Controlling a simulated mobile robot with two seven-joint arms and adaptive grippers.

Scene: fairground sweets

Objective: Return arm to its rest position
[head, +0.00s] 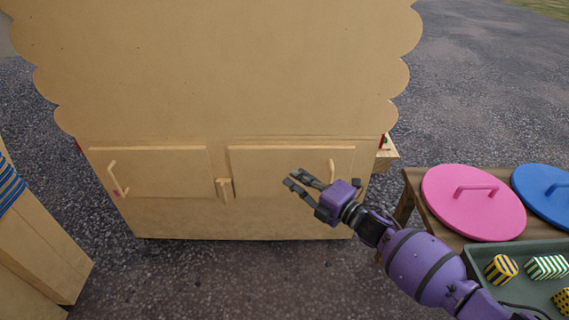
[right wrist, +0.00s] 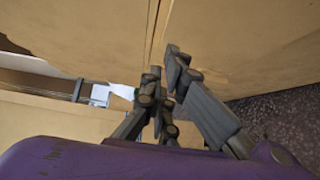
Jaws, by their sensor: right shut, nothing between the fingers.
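My right arm (head: 425,268), purple with dark joints, reaches in from the bottom right. My right gripper (head: 291,180) is shut and empty in front of the right cupboard door (head: 265,170) of the wooden stall. In the right wrist view the fingers (right wrist: 163,68) show close to pale wooden panels, with nothing between them. I cannot tell whether they touch the wood. My left arm and gripper are not in view.
The wooden stall (head: 220,70) has a left door (head: 150,175) and a latch block (head: 224,188). At right, a table (head: 415,185) bears a pink lid (head: 480,205), a blue lid (head: 545,200) and a green tray (head: 515,250) with striped boxes. Wooden furniture (head: 45,250) stands at left.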

